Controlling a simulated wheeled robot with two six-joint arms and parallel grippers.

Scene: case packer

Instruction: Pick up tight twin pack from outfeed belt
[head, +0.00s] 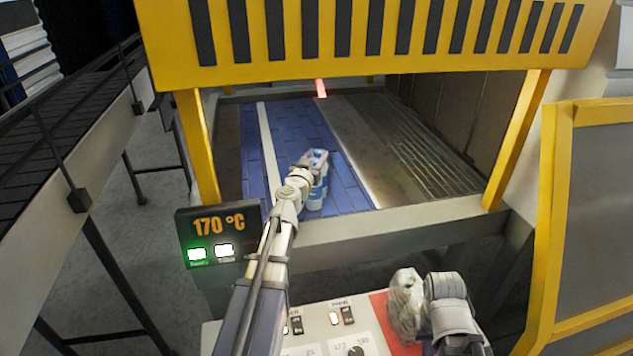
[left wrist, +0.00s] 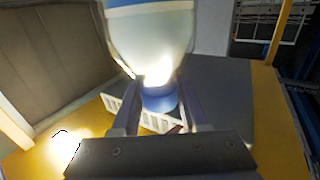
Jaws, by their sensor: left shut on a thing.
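The twin pack (head: 317,190) shows in the head view as a small blue-and-white wrapped item at the near end of the blue outfeed belt (head: 350,192). My left gripper (head: 308,172) reaches over the belt and is shut on it. The arm and gripper hide part of the pack. In the left wrist view a white bottle body (left wrist: 150,40) with a blue cap (left wrist: 160,98) fills the space between the fingers. I cannot tell if the pack touches the belt. My right gripper (head: 447,300) is low at the right, and its fingers do not show clearly.
A yellow slotted guard (head: 370,45) hangs over the belt, with yellow posts at both sides. A grey front rail (head: 400,225) crosses before it. A 170 °C display (head: 217,225) stands left. A clear-wrapped item (head: 404,300) lies on a red patch beside my right gripper.

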